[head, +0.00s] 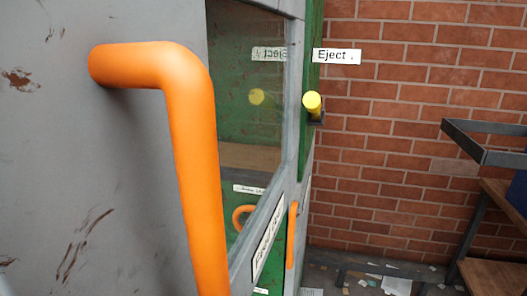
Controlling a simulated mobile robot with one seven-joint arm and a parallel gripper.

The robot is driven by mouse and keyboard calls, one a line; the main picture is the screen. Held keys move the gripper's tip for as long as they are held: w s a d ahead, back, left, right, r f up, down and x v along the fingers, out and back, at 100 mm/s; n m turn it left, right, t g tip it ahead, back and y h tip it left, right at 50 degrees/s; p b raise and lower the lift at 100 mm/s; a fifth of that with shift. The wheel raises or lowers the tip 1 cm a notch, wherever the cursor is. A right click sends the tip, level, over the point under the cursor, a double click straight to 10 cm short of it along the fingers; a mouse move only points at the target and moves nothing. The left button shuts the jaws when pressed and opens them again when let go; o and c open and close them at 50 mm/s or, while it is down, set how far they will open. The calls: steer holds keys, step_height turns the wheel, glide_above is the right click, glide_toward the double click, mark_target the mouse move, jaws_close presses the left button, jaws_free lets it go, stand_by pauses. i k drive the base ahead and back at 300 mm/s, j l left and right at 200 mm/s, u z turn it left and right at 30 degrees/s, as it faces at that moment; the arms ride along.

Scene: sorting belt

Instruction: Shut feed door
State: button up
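A large orange handle (188,110) stands out from a scuffed grey panel (60,160) very close on the left. To its right is a glass pane (247,90) in a grey frame, showing mirrored lettering and a yellow spot like reflections. A smaller orange handle (292,235) shows lower down, beside a slanted white label (267,236) that I cannot read. No label readable here says feed, so I cannot tell which panel is the feed door or whether it is open. My gripper is not in view.
A yellow knob (312,103) sits on a green post under an "Eject" label (336,56). A brick wall (400,150) is behind. A dark metal frame (480,143) and wooden shelf (495,277) stand at right. Paper scraps (396,285) litter the floor.

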mark_target(110, 182)
steer(key=k+l+u, duration=0.15)
steer(key=u, duration=0.25)
steer(key=k+l, duration=0.35)
steer(key=k, duration=0.25)
steer(key=k+l+z, duration=0.1)
steer(key=z, duration=0.3)
steer(key=k+l+z, duration=0.15)
steer(key=z, duration=0.2)
